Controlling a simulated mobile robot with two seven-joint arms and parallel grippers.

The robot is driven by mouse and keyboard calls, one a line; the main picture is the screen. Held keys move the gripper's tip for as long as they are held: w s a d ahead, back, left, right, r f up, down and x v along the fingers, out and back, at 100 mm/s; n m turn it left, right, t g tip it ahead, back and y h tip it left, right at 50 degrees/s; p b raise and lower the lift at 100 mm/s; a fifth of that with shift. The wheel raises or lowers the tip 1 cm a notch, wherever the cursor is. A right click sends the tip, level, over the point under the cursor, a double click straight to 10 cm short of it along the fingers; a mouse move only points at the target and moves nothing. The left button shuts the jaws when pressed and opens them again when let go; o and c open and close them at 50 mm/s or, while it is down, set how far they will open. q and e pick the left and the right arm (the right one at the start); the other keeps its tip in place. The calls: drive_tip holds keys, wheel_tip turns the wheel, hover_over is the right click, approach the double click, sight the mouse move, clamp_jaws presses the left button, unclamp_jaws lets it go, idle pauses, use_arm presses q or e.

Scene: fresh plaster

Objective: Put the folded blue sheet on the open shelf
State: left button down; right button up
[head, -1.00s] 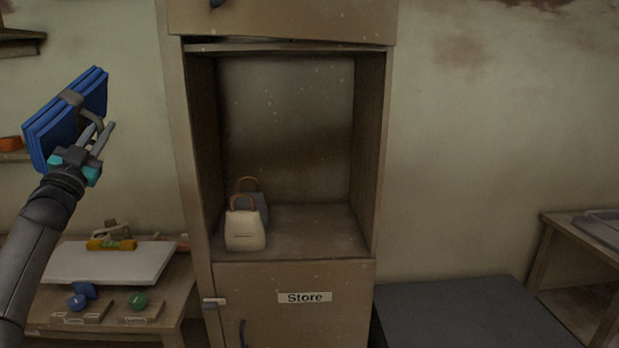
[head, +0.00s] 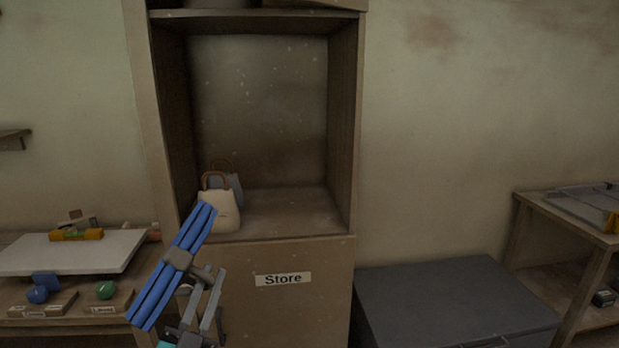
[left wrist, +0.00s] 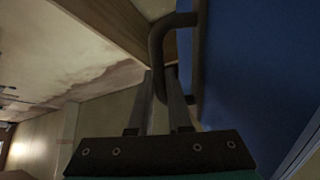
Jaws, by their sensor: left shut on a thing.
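The folded blue sheet (head: 193,232) is a thick, layered slab held tilted in front of the cabinet's left side. A grey-brown band with a handle is on it. My left gripper (head: 208,290) is shut on that handle, low in the head view. In the left wrist view the sheet (left wrist: 260,70) fills the right side, with the handle between the fingers (left wrist: 160,95). The open shelf (head: 290,212) is the cabinet's open bay, above and right of the sheet. My right gripper is not in view.
A cream bag (head: 218,212) and a grey bag (head: 232,185) stand at the shelf's left; its right part is clear. A cluttered bench (head: 145,290) stands left, a dark chest (head: 450,300) and wooden table (head: 530,205) right.

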use_arm(q)
drive_tip(key=s+d+f+n+y+b, duration=0.1)
drive_tip(key=s+f+y, duration=0.4)
drive_tip(key=s, duration=1)
wheel_tip(320, 180, down, 2)
drive_tip(key=shift+f+n+t+b, duration=0.15)
drive_tip(key=shift+n+t+b, duration=0.15)
drive_tip(key=shift+n+b, duration=0.6)
drive_tip(key=shift+d, duration=0.15)
